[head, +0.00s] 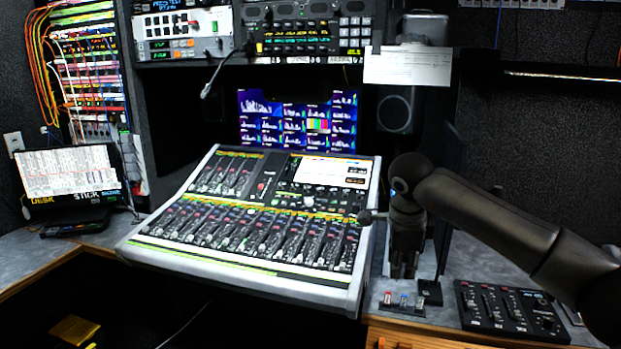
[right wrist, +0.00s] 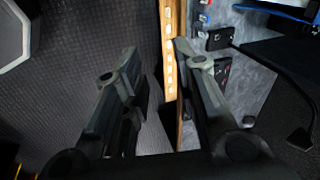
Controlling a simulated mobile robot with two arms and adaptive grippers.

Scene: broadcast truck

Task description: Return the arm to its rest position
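My right arm comes in from the right in the head view. Its gripper (head: 404,268) points down beside the right edge of the mixing console (head: 255,225), above the desk near a small panel with coloured switches (head: 402,303). In the right wrist view the two fingers of this gripper (right wrist: 157,55) stand apart with nothing between them. The desk's wooden edge strip (right wrist: 168,60) shows past the gap. I cannot tell how far the fingertips are from the desk. My left gripper is in neither view.
A black control box (head: 510,310) sits on the desk at the right. A microphone-like black stalk (right wrist: 270,75) shows in the right wrist view. A laptop-like screen (head: 68,175) stands at the left. A paper sheet (head: 407,66) hangs above the arm. Racks line the back.

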